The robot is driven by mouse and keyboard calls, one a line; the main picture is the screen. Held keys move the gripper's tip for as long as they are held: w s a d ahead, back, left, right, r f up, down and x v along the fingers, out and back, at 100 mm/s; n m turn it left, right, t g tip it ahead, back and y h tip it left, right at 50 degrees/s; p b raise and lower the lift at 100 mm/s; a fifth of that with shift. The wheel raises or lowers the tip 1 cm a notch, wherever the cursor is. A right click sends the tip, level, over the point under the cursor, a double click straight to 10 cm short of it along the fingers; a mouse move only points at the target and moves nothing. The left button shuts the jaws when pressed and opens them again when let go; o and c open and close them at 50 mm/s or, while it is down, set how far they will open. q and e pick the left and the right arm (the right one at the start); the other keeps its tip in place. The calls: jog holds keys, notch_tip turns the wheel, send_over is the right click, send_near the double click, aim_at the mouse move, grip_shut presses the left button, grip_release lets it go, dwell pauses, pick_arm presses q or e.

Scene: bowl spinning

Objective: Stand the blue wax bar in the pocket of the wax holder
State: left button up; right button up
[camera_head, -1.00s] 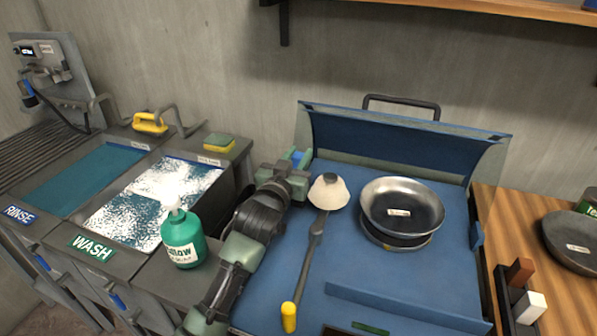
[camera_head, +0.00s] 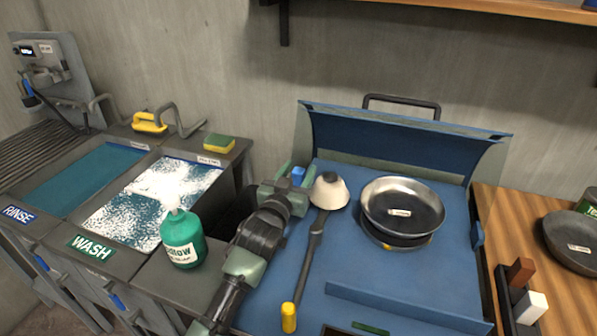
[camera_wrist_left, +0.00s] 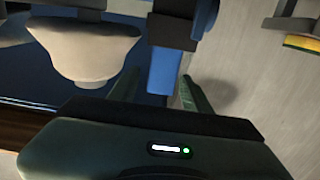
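In the head view my left gripper (camera_head: 284,188) is beside the pale cone at the blue booth's left edge. A small blue bar (camera_head: 298,175), which I take for the blue wax bar, shows at its fingers. The black wax holder (camera_head: 503,292) is on the wooden table at far right, with a brown bar (camera_head: 521,271) and a white bar (camera_head: 531,308). My right gripper is not in view.
The pale cone (camera_head: 329,193) stands close right of my left gripper. A steel pan (camera_head: 402,200) and a yellow-ended tool (camera_head: 289,315) are in the booth. A green bottle (camera_head: 183,240) stands left of my arm. A dark pan (camera_head: 575,245) is on the wooden table.

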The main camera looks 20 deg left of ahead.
pick_arm(q)
jog(key=shift+r, duration=0.1)
jog(key=shift+s, duration=0.2)
jog(key=s, duration=1.1)
jog(key=shift+s+a+b, duration=0.2)
jog(key=shift+s+b, duration=0.1)
jog(key=shift+b, duration=0.05)
jog(key=shift+r, duration=0.15)
